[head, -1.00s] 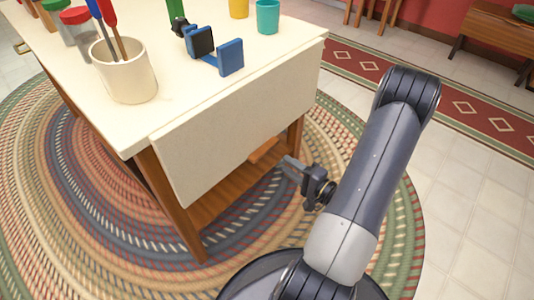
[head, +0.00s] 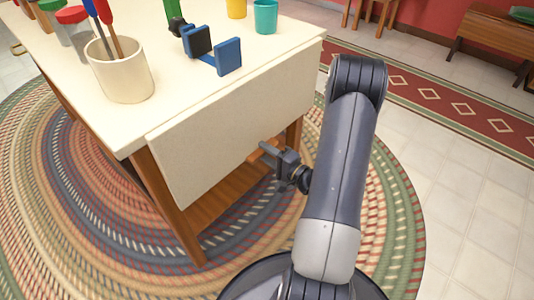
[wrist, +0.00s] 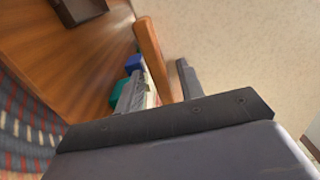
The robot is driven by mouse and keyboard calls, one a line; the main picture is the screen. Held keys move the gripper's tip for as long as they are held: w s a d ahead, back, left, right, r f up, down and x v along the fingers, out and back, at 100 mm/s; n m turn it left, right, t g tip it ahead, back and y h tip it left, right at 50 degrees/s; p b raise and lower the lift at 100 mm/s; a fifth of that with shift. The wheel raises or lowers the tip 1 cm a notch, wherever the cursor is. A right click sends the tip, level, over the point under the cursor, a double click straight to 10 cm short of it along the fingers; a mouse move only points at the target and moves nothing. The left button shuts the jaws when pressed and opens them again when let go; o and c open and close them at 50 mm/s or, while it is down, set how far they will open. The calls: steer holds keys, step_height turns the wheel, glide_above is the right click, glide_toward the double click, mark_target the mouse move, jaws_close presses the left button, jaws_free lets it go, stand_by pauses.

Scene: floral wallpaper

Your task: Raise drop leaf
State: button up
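The cream drop leaf (head: 225,135) hangs down from the near side of the table (head: 160,110). It also fills the upper right of the wrist view (wrist: 240,45). My gripper (head: 268,149) is low beside the leaf's right part, near its bottom edge. In the wrist view my gripper's fingers (wrist: 160,88) stand apart. A wooden bar (wrist: 150,55) runs in between them, beside the leaf; contact is unclear. In the head view its end (head: 256,157) shows below the leaf, partly hidden by my gripper.
On the tabletop are a cream crock (head: 120,72) with utensils, a blue clamp-like tool (head: 213,52), a teal cup (head: 265,16) and a yellow cup (head: 236,8). A wooden shelf (head: 225,198) lies under the table. Open floor lies to the right (head: 450,210).

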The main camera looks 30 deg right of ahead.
steer(key=shift+c, duration=0.6)
jaws_close()
